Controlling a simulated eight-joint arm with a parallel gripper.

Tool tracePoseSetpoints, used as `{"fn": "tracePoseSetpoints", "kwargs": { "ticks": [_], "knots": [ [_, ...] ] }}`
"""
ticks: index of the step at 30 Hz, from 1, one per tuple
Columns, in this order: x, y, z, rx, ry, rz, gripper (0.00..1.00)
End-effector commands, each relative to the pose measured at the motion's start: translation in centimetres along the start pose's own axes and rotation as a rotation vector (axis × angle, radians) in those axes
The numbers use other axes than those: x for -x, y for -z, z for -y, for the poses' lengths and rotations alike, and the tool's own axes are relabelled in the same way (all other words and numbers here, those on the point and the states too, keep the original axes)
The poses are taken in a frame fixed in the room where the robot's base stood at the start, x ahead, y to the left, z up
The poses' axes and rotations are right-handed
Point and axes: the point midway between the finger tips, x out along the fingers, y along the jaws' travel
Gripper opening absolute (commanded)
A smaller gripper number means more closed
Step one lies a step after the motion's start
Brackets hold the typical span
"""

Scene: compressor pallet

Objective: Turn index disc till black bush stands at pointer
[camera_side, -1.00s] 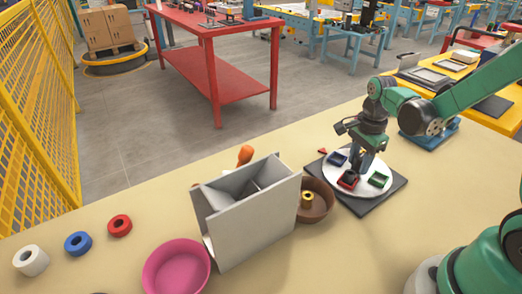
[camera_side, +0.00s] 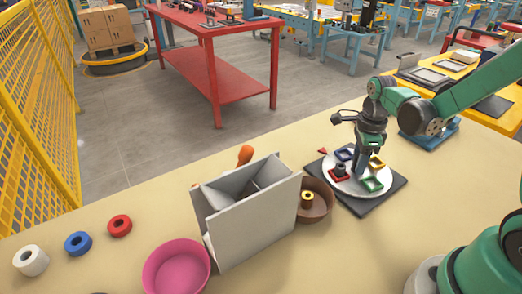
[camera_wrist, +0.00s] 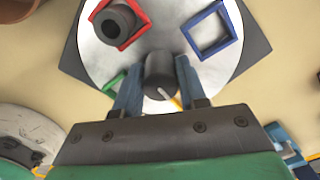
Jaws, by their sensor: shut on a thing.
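The white index disc (camera_side: 352,187) lies on a dark square base and carries blue (camera_side: 345,154), red (camera_side: 339,176), yellow (camera_side: 377,163) and green (camera_side: 372,186) square frames. The black bush (camera_side: 340,168) stands inside the red frame; it also shows in the wrist view (camera_wrist: 113,25). The pointer, a small red wedge (camera_side: 322,151), lies beyond the disc's far-left rim. The rim facing it lies between the red and blue frames. My gripper (camera_wrist: 158,78) is shut on a dark round knob (camera_wrist: 160,66) at the disc's middle. The side view hides the knob behind my fingers.
Left of the disc stand a brown bowl (camera_side: 326,208) with a yellow-topped piece, a grey divided box (camera_side: 258,222) and a pink bowl (camera_side: 150,279). White, blue and red rings lie far left. An orange object (camera_side: 245,154) is behind the box.

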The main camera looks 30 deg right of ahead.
Motion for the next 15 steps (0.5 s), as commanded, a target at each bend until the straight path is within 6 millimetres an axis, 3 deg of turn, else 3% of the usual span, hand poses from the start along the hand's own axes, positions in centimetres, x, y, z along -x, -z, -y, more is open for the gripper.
{"fn": "tracePoseSetpoints", "kwargs": {
  "ticks": [15],
  "knots": [
    [0.02,0.03,0.07,-0.259,0.001,0.0,0.0]
  ]
}}
